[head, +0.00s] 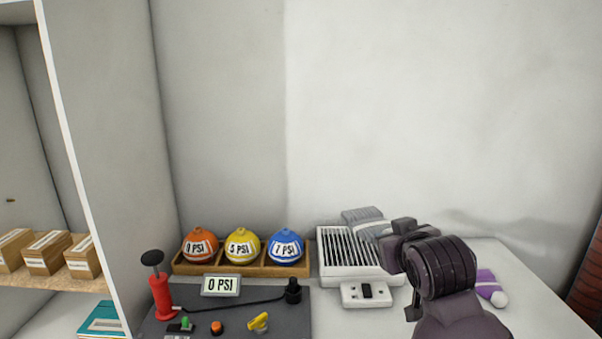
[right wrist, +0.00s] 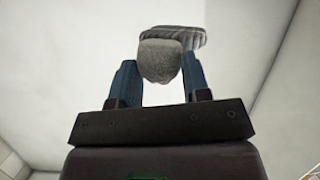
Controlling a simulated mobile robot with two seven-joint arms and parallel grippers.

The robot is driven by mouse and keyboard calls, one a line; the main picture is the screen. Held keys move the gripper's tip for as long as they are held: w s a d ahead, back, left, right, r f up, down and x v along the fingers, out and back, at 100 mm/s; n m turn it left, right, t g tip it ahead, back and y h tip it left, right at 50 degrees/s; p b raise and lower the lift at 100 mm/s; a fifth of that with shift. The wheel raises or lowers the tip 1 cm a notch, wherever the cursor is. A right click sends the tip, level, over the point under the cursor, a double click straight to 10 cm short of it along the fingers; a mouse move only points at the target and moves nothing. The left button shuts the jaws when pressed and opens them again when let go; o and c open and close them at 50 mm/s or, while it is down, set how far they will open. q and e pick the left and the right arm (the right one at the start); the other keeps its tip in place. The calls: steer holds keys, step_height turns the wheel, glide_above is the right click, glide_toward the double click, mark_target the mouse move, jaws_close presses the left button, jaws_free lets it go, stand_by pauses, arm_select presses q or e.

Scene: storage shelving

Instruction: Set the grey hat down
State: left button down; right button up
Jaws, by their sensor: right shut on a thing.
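The grey hat (head: 362,216) is knitted, with a lighter band, and shows in the head view over the back of a white slatted unit (head: 350,258). I cannot tell whether it touches the unit. In the right wrist view the grey hat (right wrist: 160,60) sits between the two blue fingers, its rounded grey end towards me and a striped part behind. My right gripper (right wrist: 158,76) is shut on it. In the head view my right wrist hides part of the hat and the slatted unit. My left gripper is not in view.
A purple hat with a white pompom (head: 489,287) lies right of my arm. Orange (head: 200,246), yellow (head: 242,246) and blue (head: 286,246) balls marked in PSI sit in a wooden tray, behind a dark panel with a red pump (head: 161,298). Shelving with boxes stands left.

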steer(key=s+d+f+p, duration=0.1)
steer(key=s+d+f, duration=0.2)
steer(key=s+f, duration=1)
steer(key=shift+s+d+p, duration=0.3)
steer(key=shift+s+d, duration=0.05)
steer(key=shift+s, duration=0.7)
steer(key=shift+s+f, duration=0.1)
